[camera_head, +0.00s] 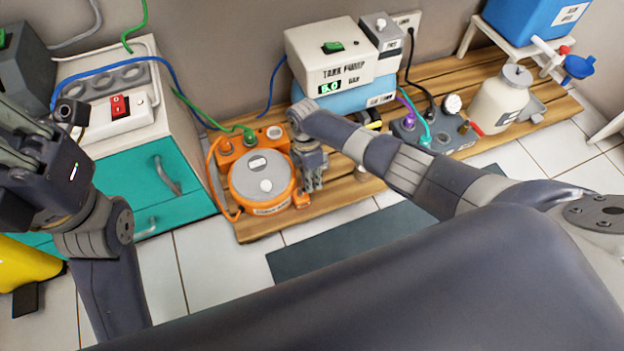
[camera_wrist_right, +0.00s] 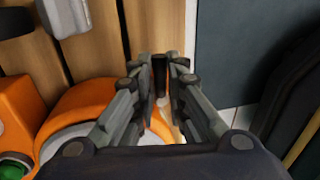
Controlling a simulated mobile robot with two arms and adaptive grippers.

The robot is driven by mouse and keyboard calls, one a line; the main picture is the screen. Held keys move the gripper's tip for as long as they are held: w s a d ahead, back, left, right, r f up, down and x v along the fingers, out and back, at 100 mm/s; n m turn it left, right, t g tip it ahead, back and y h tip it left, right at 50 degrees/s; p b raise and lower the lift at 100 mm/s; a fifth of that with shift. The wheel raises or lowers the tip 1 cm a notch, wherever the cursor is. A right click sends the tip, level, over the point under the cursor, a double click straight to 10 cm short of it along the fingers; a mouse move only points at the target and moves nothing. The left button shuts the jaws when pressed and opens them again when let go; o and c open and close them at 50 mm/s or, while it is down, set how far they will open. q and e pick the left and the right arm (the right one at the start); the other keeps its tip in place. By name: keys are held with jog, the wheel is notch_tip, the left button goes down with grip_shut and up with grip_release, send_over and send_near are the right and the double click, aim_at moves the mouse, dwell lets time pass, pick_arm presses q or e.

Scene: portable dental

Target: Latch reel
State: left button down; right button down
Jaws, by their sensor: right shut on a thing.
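The orange reel (camera_head: 240,187) with a round light-grey face sits on the wooden pallet at the left end. Its orange rim (camera_wrist_right: 85,100) also fills the lower left of the right wrist view. My right gripper (camera_head: 314,186) is at the reel's right side, pointing down. In the right wrist view its fingers (camera_wrist_right: 161,88) are closed around a small dark upright handle (camera_wrist_right: 160,66) beside the reel's rim. The handle's lower part is hidden between the fingers. My left gripper (camera_head: 14,150) is at the left edge, away from the reel, and its fingertips are not clear.
A teal cabinet (camera_head: 150,190) stands left of the reel. A tank pump (camera_head: 330,65) stands behind it, and a white canister (camera_head: 500,98) is farther right on the wooden pallet (camera_head: 345,197). Green and blue hoses run behind the reel. A dark mat (camera_head: 345,240) lies in front.

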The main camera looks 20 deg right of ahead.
jog(key=c, duration=1.6)
grip_release()
notch_tip(320, 180, up, 12)
jog(key=w, duration=0.2)
jog(key=shift+w, duration=0.2)
jog(key=shift+a+f, duration=0.1)
jog(key=shift+f, duration=0.05)
